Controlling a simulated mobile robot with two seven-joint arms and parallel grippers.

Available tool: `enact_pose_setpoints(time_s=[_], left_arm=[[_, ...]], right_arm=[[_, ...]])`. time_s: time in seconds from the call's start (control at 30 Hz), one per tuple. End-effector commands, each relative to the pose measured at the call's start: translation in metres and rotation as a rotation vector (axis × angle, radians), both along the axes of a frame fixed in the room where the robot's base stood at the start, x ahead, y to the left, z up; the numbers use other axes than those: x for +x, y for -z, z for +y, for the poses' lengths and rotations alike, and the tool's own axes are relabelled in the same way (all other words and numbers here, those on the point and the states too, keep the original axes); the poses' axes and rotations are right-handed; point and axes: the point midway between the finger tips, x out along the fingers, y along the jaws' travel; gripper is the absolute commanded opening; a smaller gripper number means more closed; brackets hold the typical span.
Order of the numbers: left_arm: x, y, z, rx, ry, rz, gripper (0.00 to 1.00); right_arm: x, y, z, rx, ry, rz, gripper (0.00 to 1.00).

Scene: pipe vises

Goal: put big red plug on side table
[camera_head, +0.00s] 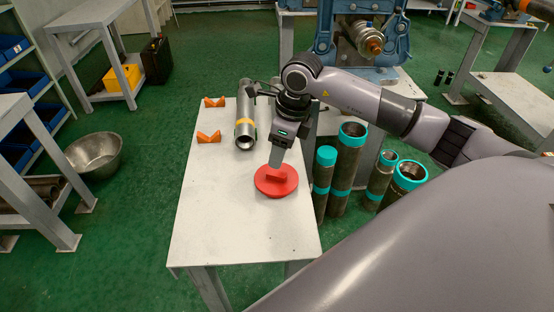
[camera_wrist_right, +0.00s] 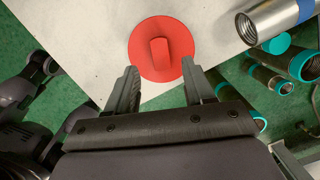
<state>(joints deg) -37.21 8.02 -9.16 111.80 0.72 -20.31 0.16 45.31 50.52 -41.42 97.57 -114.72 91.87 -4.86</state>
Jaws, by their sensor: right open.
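The big red plug (camera_head: 276,184) is a round red disc with a raised block-shaped handle on top. It lies flat on the white side table (camera_head: 215,215), near the right edge. In the right wrist view the plug (camera_wrist_right: 160,50) lies just past the fingertips, lined up with the gap between them. My right gripper (camera_head: 279,160) points down at the plug's handle. In the right wrist view my right gripper (camera_wrist_right: 160,80) has its fingers apart, with nothing held between them. My left gripper does not show.
A metal pipe (camera_head: 238,112) with an orange band and two orange V-blocks (camera_head: 208,136) are at the table's far end. Several upright pipes with teal ends (camera_head: 348,160) stand right of the table. A metal bowl (camera_head: 95,155) is on the floor at left. The table's near part is clear.

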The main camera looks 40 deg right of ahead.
Motion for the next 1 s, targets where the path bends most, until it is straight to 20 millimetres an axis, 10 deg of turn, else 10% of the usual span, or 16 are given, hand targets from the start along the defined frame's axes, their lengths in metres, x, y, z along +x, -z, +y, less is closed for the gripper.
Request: enact_pose_setpoints(time_s=[0.4,1.0], left_arm=[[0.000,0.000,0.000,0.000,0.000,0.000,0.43],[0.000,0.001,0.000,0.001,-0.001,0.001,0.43]], right_arm=[[-0.011,-0.069,-0.008,-0.002,-0.001,0.000,0.53],[-0.012,-0.073,-0.009,-0.001,-0.001,0.001,0.53]])
